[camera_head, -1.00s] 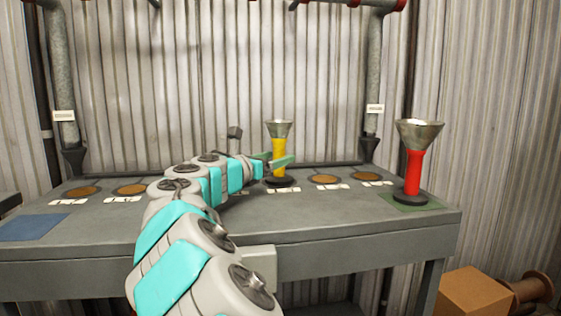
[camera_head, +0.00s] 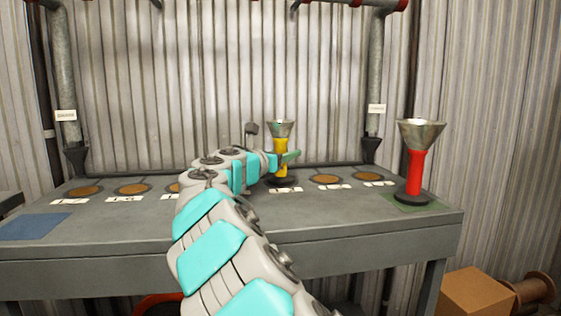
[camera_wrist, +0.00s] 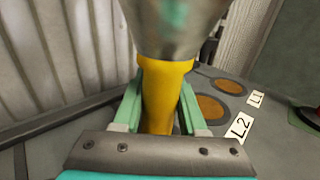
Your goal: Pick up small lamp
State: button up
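A yellow lamp (camera_head: 281,145) with a flared metal head and dark round base stands upright on the grey bench, near its back edge. Its yellow body (camera_wrist: 165,92) fills the middle of the wrist view, with the metal head above. My gripper (camera_head: 283,158) is at the lamp's body. In the wrist view its two green fingers (camera_wrist: 163,100) are apart, one on each side of the body; firm contact cannot be made out. A similar lamp with a red body (camera_head: 414,172) stands on a green patch at the bench's right end.
The bench (camera_head: 330,222) carries several brown discs (camera_head: 327,179) with white labels (camera_wrist: 238,127) and a blue patch (camera_head: 35,226) at left. Upright pipes (camera_head: 374,85) and a corrugated wall stand behind. A cardboard box (camera_head: 477,292) and a spool (camera_head: 534,290) lie at right.

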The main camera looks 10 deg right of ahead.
grip_shut()
dwell(0.9)
